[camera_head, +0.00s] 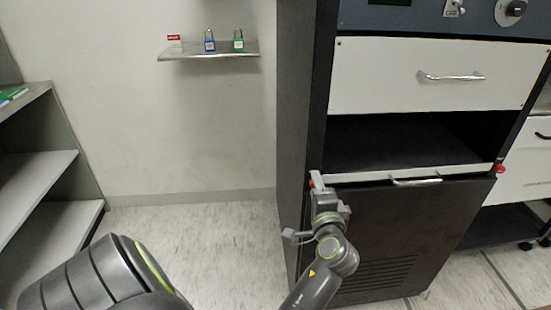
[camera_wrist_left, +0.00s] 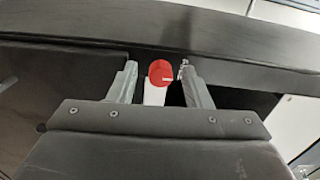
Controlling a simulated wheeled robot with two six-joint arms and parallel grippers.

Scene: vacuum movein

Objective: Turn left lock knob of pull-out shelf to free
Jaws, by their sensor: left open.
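The pull-out shelf (camera_head: 372,176) shows as a thin white front with a silver handle (camera_head: 416,181), below an open dark bay in the cabinet. The left lock knob is red and sits at the shelf's left end, mostly hidden behind my left gripper (camera_head: 318,180) in the head view. In the left wrist view the red knob (camera_wrist_left: 161,73) lies between the two fingertips of my left gripper (camera_wrist_left: 158,72), with a small gap on each side. That gripper is open around it. A second red knob (camera_head: 500,169) is at the shelf's right end. My right gripper is not in view.
A white drawer (camera_head: 440,75) with a silver handle is above the bay. A black vented door (camera_head: 400,240) is below the shelf. A wall shelf (camera_head: 210,56) holds small padlocks. A grey shelf unit (camera_head: 40,170) stands at the left, with clear floor (camera_head: 215,235) between.

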